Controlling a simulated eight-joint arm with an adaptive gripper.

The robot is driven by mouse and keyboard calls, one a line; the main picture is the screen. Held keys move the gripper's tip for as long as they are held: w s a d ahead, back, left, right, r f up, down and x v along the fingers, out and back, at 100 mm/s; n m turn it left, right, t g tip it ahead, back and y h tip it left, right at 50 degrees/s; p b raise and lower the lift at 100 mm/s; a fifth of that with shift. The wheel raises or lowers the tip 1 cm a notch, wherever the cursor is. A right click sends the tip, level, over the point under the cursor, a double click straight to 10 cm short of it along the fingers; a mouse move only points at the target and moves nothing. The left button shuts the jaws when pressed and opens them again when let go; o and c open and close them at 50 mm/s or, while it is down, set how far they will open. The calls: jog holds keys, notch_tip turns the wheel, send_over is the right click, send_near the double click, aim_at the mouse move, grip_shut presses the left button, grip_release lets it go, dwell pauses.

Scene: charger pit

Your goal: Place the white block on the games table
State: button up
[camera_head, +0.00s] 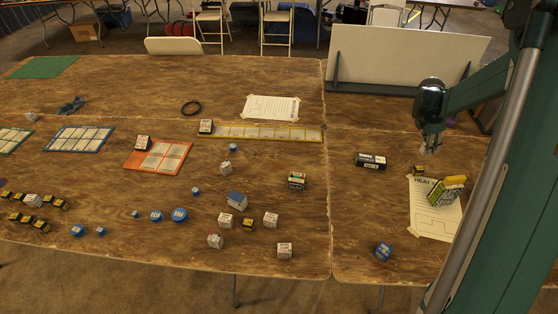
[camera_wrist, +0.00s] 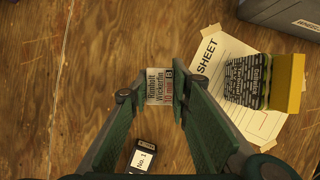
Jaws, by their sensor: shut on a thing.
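My gripper (camera_head: 431,140) hangs over the right wooden table (camera_head: 360,215); its fingers (camera_wrist: 160,90) also show in the wrist view. They are shut on a white block (camera_wrist: 158,86) with black and red print. In the head view the held block is small and hard to make out at the gripper's tip. The left wooden table (camera_head: 90,105) carries coloured grid mats and many small blocks and discs. No label tells which table is the games table. My gripper is right of the seam between the tables.
An upright white panel (camera_head: 410,58) stands behind. The left table has bare wood near its right edge.

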jog(key=shift+n, duration=0.3)
jog(key=a, duration=0.8)
jog(key=s+a, duration=0.1)
jog(key=a, duration=1.6)
jog(key=shift+s+f, duration=0.1)
jog(key=shift+s, duration=0.2)
jog(key=s+a, duration=0.5)
jog(key=a, duration=0.7)
jog(key=s+a, duration=0.5)
jog(key=a, duration=0.6)
jog(key=s+a+p, duration=0.1)
jog(key=s+a, duration=1.1)
jog(key=s, duration=0.4)
jog(key=s+a+n, duration=0.1)
jog(key=s+a, duration=1.2)
jog(key=s, duration=0.4)
jog(key=shift+r+n+t+p, duration=0.3)
jog(key=shift+r+t+p, duration=0.05)
jog(key=shift+t+p, duration=0.05)
jog(key=shift+f, duration=0.1)
jog(key=shift+f+b, duration=0.55)
jog(key=shift+f, duration=2.3)
